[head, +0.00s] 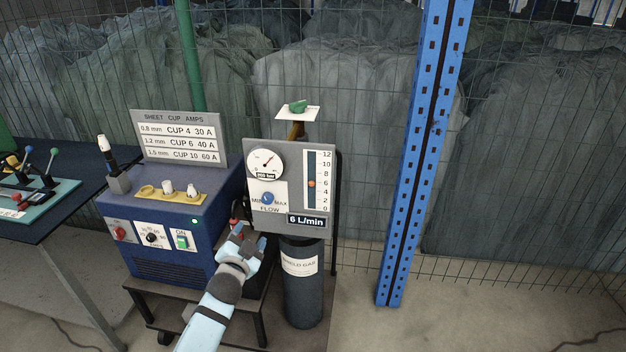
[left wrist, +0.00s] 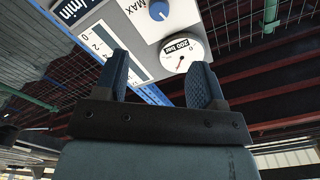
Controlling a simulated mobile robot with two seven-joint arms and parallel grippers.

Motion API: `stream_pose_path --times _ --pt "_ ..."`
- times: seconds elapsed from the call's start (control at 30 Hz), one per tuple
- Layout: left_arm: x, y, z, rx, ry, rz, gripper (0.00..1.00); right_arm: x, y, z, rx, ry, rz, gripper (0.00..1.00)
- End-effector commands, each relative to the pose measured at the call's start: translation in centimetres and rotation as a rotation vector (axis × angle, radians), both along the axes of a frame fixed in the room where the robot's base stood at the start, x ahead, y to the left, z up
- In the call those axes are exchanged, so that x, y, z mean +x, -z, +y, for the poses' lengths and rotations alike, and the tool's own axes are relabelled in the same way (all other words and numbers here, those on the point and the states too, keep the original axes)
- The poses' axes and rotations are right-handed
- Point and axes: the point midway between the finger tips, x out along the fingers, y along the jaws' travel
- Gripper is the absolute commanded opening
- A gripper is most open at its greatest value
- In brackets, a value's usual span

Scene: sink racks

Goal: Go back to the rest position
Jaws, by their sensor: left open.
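My left gripper (head: 243,238) is in front of the lower left corner of the grey flow panel (head: 283,224), between it and the blue welding box. In the left wrist view its two fingers (left wrist: 160,82) are apart with nothing between them. The panel's blue flow knob (head: 267,198) is above and right of the gripper in the head view; it also shows beyond the fingers in the left wrist view (left wrist: 158,10). I cannot tell how far the fingertips are from the panel. My right gripper is in neither view.
The blue welding box (head: 170,228) stands left of my left gripper, on a dark cart. The shield gas cylinder (head: 303,295) stands below the panel. A table with a teal tray (head: 42,203) is at the far left. A blue post (head: 418,150) and wire fence stand right and behind.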

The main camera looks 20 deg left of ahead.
Motion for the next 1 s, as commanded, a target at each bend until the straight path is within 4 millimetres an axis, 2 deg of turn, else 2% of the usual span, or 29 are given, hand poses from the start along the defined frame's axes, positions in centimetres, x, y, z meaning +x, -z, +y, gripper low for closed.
stream_pose_path --times 0.17,0.27,0.37,0.5,0.6,0.7,0.83,1.0 --pt "-0.8 0.7 -0.7 -0.019 0.014 0.019 0.63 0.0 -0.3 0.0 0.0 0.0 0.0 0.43" --pt "-3.6 2.8 -2.8 -0.084 0.055 0.079 0.63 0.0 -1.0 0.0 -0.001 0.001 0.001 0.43" --pt "-8.2 5.9 -6.3 -0.195 0.114 0.179 0.63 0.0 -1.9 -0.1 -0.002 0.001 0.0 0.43" --pt "-16.0 9.6 -11.5 -0.378 0.189 0.342 0.63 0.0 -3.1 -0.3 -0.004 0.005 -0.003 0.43" --pt "-21.1 11.1 -14.7 -0.494 0.224 0.444 0.63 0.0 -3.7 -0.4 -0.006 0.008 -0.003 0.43" --pt "-24.9 11.9 -16.9 -0.581 0.244 0.521 0.63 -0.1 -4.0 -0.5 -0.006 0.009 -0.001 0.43" --pt "-27.6 12.4 -18.5 -0.643 0.256 0.575 0.63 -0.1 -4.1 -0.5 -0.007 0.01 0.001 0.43" --pt "-28.1 12.5 -18.9 -0.659 0.258 0.587 0.63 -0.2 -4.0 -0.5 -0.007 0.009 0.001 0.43"
